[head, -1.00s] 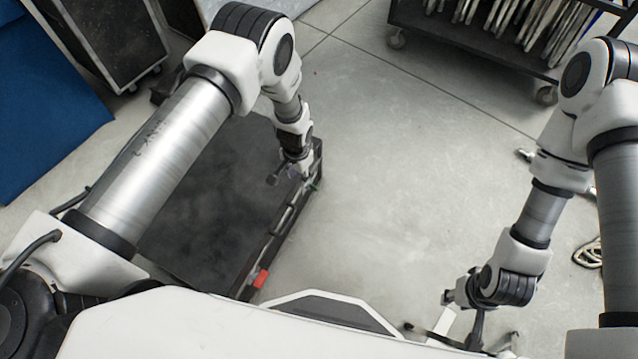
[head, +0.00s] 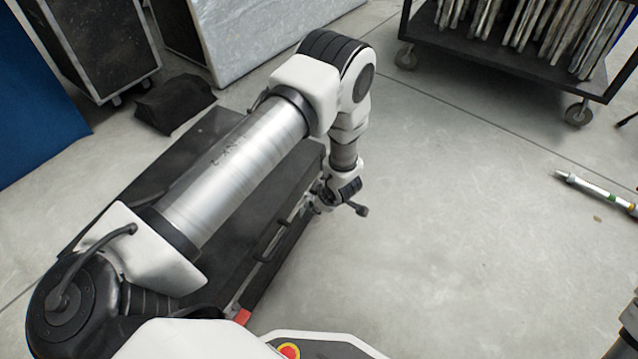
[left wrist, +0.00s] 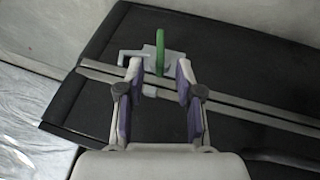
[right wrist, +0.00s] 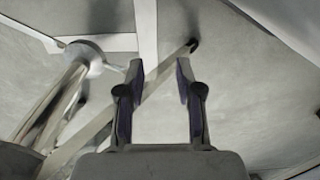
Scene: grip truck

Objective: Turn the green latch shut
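The green latch (left wrist: 160,52) is a green handle on a pale metal plate, set on the side of a dark case (left wrist: 225,62) in the left wrist view. It stands upright in the picture, just beyond my left fingertips and between their lines. My left gripper (left wrist: 157,75) is open and empty, its purple-padded fingers apart. In the head view my left gripper (head: 318,205) is at the right side of the black case (head: 120,205), and the latch is hidden there. My right gripper (right wrist: 157,70) is open and empty in the right wrist view, with floor beyond it.
A red piece (head: 243,316) sits near the case's near end. A wheeled rack (head: 480,45) stands at the back right, and a black bag (head: 172,103) lies behind the case. A metal tube (head: 595,193) lies on the right. The middle floor is clear.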

